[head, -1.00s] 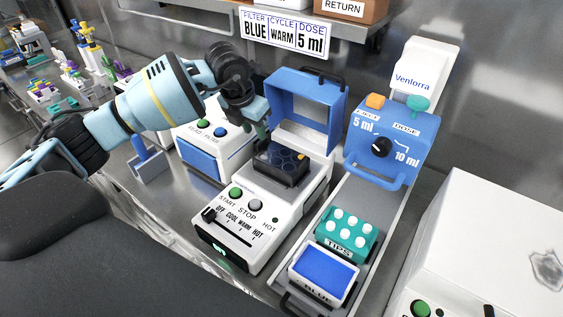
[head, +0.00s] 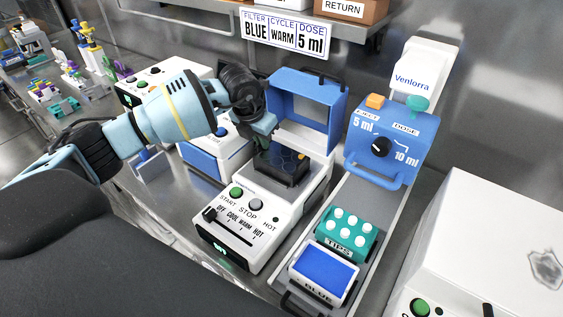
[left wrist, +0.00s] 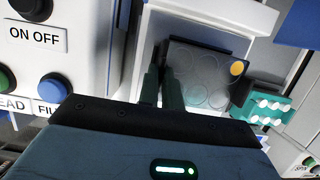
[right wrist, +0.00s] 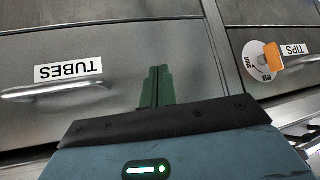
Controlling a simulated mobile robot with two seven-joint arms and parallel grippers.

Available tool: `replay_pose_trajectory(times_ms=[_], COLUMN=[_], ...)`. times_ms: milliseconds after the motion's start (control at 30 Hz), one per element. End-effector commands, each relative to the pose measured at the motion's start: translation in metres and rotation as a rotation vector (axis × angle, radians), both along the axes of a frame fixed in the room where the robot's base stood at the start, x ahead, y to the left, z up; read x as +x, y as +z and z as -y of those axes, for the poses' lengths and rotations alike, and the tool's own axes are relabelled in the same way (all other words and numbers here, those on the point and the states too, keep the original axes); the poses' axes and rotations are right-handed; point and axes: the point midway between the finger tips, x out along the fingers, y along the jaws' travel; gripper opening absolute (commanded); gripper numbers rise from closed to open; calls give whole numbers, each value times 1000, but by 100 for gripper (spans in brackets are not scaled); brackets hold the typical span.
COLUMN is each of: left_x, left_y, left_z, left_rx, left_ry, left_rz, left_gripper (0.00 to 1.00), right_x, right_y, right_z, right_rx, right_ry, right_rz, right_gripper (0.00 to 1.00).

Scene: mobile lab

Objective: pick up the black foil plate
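The black foil plate (head: 287,166) lies in the open white heater (head: 251,217), under its raised blue lid (head: 332,107). In the left wrist view the plate (left wrist: 208,77) shows round wells, one of them yellow-orange. My left gripper (head: 267,140) is at the plate's far left edge. In the left wrist view its two fingers (left wrist: 160,90) are a small gap apart at that edge; whether they press on the rim cannot be told. My right gripper (right wrist: 160,85) is shut and empty, in front of drawers, seen only in the right wrist view.
A white device with a blue front (head: 205,160) stands left of the heater. To the right, a rail holds a teal tips box (head: 345,236), a blue filter tray (head: 322,272) and a blue dosing unit (head: 398,135). A shelf with boxes (head: 345,8) is above.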

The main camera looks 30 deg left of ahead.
Motion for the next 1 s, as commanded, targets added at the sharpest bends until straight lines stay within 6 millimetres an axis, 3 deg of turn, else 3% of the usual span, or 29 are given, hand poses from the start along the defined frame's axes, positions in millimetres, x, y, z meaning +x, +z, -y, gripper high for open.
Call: replay_pose_trajectory(times_ms=[567,767,933,1000], left_x=[1,1,1,-13], left_y=[2,15,39,37], left_z=[0,0,0,-2], left_rx=[0,-2,0,1], left_ry=[0,0,0,-1], left_rz=[2,4,3,0], left_gripper=[0,0,0,0], right_x=[0,-2,-5,-4], right_y=[0,-2,-6,-4], right_z=[-3,-3,-3,-3], right_rx=[9,9,8,8], right_ry=[-11,-11,-10,-8], right_rz=[-2,-7,-16,-11], right_gripper=[0,0,0,0])
